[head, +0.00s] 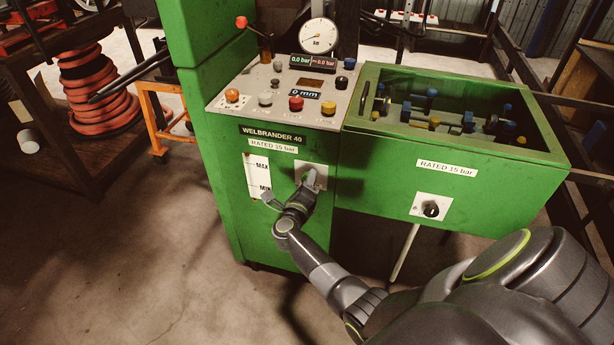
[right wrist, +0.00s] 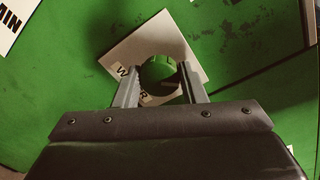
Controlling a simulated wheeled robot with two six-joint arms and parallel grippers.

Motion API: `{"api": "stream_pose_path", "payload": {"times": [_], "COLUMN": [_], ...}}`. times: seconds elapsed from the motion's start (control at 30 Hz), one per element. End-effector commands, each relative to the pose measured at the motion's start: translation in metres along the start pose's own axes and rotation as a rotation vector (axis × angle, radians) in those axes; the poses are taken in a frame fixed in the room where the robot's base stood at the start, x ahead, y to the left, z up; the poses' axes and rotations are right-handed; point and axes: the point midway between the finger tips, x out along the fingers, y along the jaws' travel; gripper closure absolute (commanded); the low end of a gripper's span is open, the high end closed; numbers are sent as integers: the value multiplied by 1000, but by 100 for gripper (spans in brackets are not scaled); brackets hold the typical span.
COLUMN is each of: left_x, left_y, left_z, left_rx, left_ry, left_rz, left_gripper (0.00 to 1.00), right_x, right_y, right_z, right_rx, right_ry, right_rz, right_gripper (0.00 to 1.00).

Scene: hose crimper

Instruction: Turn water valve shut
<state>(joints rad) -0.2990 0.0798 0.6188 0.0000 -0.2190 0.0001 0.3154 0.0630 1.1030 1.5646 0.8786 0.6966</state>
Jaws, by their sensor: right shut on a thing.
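The water valve (right wrist: 161,72) is a round dark knob on a white plate (right wrist: 165,38) on the green machine front; the plate's lettering is partly hidden. My right gripper (right wrist: 158,78) is shut on the knob, one finger on each side. In the head view my right gripper (head: 308,184) reaches the small white plate (head: 317,171) below the "RATED 15 bar" label and covers most of the knob. The knob's turn angle cannot be told. My left gripper is not in view.
A second black knob (head: 431,210) on a white plate is on the test box (head: 375,165) to the right. The control panel (head: 262,97) with buttons and a gauge (head: 318,36) is above. A grey rod (head: 405,252) hangs below the box. The floor at left front is clear.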

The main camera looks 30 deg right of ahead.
Motion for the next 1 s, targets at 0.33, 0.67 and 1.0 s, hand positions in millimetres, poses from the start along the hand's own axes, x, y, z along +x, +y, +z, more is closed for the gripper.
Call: {"api": "stream_pose_path", "payload": {"times": [0.33, 0.67, 1.0], "left_x": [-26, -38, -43], "left_y": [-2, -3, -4], "left_z": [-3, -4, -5], "left_rx": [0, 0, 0], "left_ry": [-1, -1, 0], "left_rz": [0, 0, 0], "left_gripper": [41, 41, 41], "right_x": [0, 0, 0], "right_y": [-2, 0, 2], "right_z": [3, 2, 2], "right_rx": [-325, -562, -678], "right_ry": [16, 30, 35], "right_rz": [3, 5, 6], "right_gripper": [85, 85, 85]}}
